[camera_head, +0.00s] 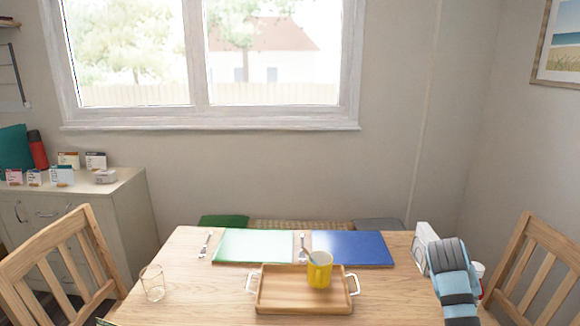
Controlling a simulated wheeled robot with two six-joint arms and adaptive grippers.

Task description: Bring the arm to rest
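My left arm and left gripper are not in view. On the wooden table (205,290), a wooden tray (285,306) with two white handles stands near the front middle.
A green mat (253,245), a blue mat (352,248) and forks (206,244) lie behind the tray. A clear glass (152,283) stands at left. A white object (425,241) is beside my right arm. Chairs flank the table, left (62,250) and right (545,255).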

